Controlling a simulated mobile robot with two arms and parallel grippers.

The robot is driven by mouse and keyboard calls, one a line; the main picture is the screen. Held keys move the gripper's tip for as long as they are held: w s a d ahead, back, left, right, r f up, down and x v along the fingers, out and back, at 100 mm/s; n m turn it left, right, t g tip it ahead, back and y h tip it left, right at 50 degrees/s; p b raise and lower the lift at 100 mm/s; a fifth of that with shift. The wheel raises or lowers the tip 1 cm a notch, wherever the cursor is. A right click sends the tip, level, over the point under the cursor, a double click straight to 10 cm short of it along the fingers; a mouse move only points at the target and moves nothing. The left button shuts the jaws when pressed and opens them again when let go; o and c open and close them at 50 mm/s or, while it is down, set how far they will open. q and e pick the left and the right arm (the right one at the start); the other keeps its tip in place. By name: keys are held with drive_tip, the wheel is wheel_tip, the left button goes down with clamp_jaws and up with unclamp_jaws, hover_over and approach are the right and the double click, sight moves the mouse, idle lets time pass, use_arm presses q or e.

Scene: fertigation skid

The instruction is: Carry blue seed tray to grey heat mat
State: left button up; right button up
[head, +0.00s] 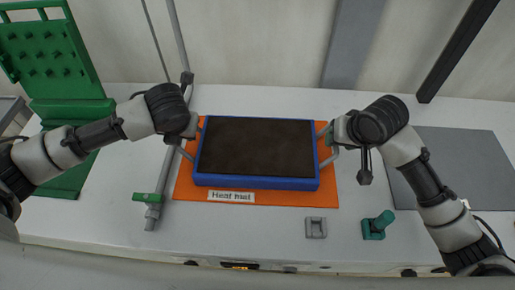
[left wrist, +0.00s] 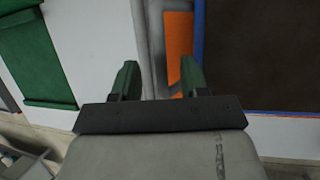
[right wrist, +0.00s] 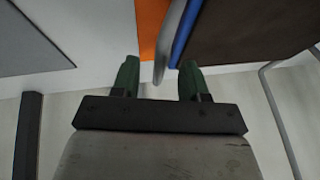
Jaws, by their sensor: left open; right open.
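The blue seed tray (head: 256,184), filled with dark brown soil, lies flat on an orange mat (head: 185,185) labelled "Heat mat". Grey bar handles stand out at its left and right ends. The grey heat mat (head: 455,165) lies bare on the bench at the right, partly behind my right arm. My left gripper (left wrist: 160,72) is open at the tray's left end, with a grey bar and orange mat seen between and beyond its fingers. My right gripper (right wrist: 159,70) is open at the tray's right end, with a grey handle bar (right wrist: 174,40) between its fingers.
A grey pipe (head: 163,180) with a green lever runs beside the orange mat's left edge. A green pegged rack (head: 45,55) stands at the far left. A small grey block (head: 316,228) and a teal fitting (head: 376,226) sit near the front edge. A wall closes the back.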

use_arm(q)
drive_tip(key=x, duration=0.5)
use_arm(e)
drive_tip(key=x, duration=0.5)
use_arm(q)
drive_tip(key=shift+r, duration=0.1)
clamp_jaws()
use_arm(e)
clamp_jaws()
use_arm(q)
drive_tip(key=shift+w+r, duration=0.1)
use_arm(e)
drive_tip(key=shift+w+r, duration=0.1)
drive_tip(key=shift+r, duration=0.1)
